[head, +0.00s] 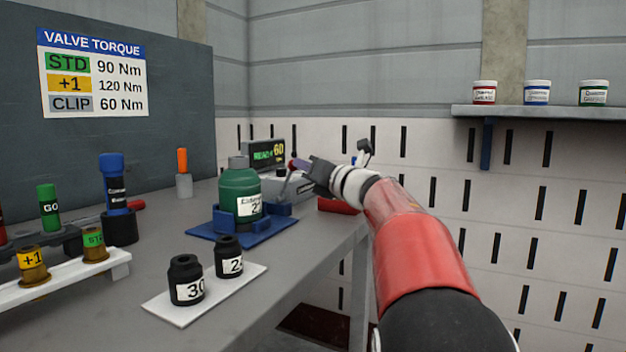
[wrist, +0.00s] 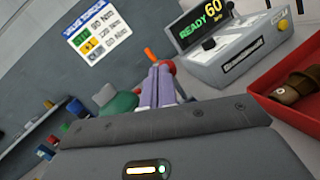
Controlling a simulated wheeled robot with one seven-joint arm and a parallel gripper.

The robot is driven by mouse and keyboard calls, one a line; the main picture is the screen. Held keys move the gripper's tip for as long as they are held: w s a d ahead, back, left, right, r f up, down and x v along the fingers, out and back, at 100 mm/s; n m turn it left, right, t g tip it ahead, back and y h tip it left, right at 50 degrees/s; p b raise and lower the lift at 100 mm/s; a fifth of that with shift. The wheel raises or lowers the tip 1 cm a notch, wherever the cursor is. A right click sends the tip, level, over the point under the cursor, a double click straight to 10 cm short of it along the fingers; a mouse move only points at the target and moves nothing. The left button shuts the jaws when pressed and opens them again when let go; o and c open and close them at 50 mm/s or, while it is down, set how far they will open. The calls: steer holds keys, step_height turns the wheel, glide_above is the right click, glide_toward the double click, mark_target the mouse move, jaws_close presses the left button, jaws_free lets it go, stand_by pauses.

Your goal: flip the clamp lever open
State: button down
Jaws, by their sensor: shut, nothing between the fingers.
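A green cylinder (head: 239,187) with a grey cap stands upright in a blue clamp base (head: 224,222) on the table. A lever (head: 286,184) with a red knob rises at the clamp's right side. My gripper (head: 299,166) is shut and empty, with its fingertips right by the red knob. I cannot tell if they touch. In the wrist view, my shut fingers (wrist: 158,88) partly cover the red knob (wrist: 168,67), which shows just beyond the tips. The cylinder (wrist: 119,104) is left of the fingers there. The lever's shaft is hidden in that view.
A grey tester (head: 265,152) reading "READY 60" stands behind the clamp. A red bin (wrist: 259,88) is at the right in the wrist view. Two black sockets (head: 187,280) stand on a white plate at the front. A blue-topped tool (head: 115,185) stands left.

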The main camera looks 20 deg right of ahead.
steer(key=shift+w+a+r+p, duration=0.3)
steer(key=shift+w+a+r, duration=0.45)
steer(key=shift+w, duration=0.25)
steer(key=shift+w+a+r+p, duration=0.25)
steer(key=shift+w+a+r, duration=0.5)
steer(key=shift+w, duration=0.25)
steer(key=shift+f, duration=0.1)
